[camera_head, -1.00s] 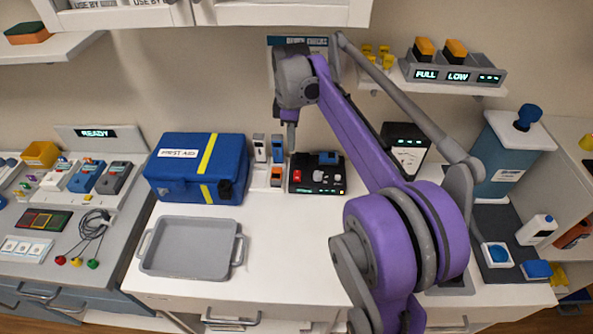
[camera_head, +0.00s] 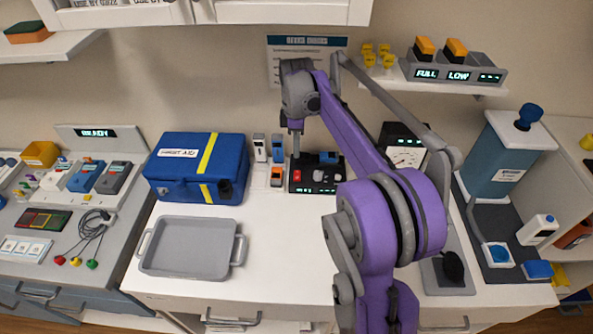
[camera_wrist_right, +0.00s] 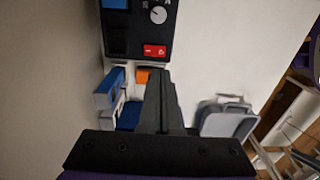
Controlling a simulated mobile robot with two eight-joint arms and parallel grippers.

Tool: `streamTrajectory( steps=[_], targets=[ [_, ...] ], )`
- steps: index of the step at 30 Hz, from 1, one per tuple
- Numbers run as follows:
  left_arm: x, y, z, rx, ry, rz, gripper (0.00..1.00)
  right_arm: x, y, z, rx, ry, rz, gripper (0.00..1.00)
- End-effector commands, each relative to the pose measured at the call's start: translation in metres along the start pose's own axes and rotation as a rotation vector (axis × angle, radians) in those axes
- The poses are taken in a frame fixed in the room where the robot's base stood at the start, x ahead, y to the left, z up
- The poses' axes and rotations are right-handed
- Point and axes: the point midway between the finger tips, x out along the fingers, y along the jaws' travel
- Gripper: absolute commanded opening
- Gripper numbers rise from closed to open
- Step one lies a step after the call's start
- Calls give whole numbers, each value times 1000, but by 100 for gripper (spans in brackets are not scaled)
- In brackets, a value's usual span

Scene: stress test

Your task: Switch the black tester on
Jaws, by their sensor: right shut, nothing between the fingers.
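The black tester (camera_head: 325,188) lies at the back of the white counter, right of the blue first aid case. A red switch (camera_head: 297,176) sits at the left of its top, with a knob and a blue part further right. In the right wrist view the tester (camera_wrist_right: 133,33) shows at the top, with the red switch (camera_wrist_right: 155,51) at its near end. My right gripper (camera_head: 296,156) is shut and empty, pointing down just above the red switch. In the wrist view its fingertips (camera_wrist_right: 153,75) end close to the switch; I cannot tell whether they touch. My left gripper is out of view.
The first aid case (camera_head: 168,190) and small upright devices (camera_head: 260,150) stand left of the tester. A grey tray (camera_head: 188,222) lies in front of the case. A black gauge box (camera_head: 405,130) stands to the right. The counter's front middle is clear.

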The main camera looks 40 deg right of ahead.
Motion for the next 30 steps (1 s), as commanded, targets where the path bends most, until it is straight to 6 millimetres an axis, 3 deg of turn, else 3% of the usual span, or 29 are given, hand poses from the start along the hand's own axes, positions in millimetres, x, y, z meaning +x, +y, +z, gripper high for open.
streamTrajectory(
  steps=[6,12,18,30],
  targets=[
    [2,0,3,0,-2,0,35,49,0,0,0,0,0,0],
    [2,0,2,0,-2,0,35,79,0,0,0,0,0,0],
    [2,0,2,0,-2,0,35,91,0,0,0,0,0,0],
    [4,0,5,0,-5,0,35,96,-2,0,0,-1,-1,0]
  ],
)
